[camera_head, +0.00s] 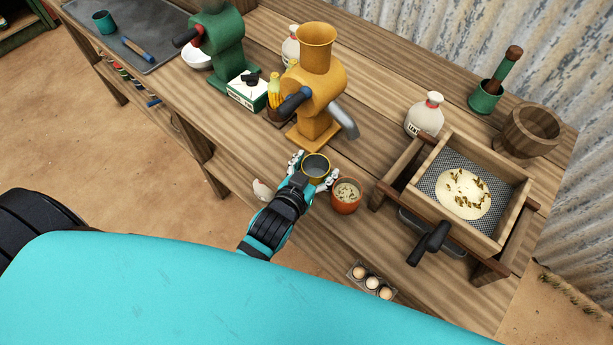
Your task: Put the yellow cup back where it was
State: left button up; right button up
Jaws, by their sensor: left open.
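The yellow cup (316,179) stands upright on the wooden table, just in front of the yellow mill's base. Its rim is yellow and its inside looks dark and empty. My left gripper (313,170) is open, with one finger on each side of the cup. I cannot tell whether the fingers touch it. The gripper hides the cup's near side. My right gripper is not in view.
An orange cup of seeds (346,196) stands close to the right of the gripper. The yellow mill (316,90) rises behind. A wooden sieve box (482,158) stands at right. A pale shell-like piece (262,189) lies at left.

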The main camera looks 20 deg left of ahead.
pick_arm(q)
jog(key=v, duration=1.1)
jog(key=shift+s+b, duration=0.4)
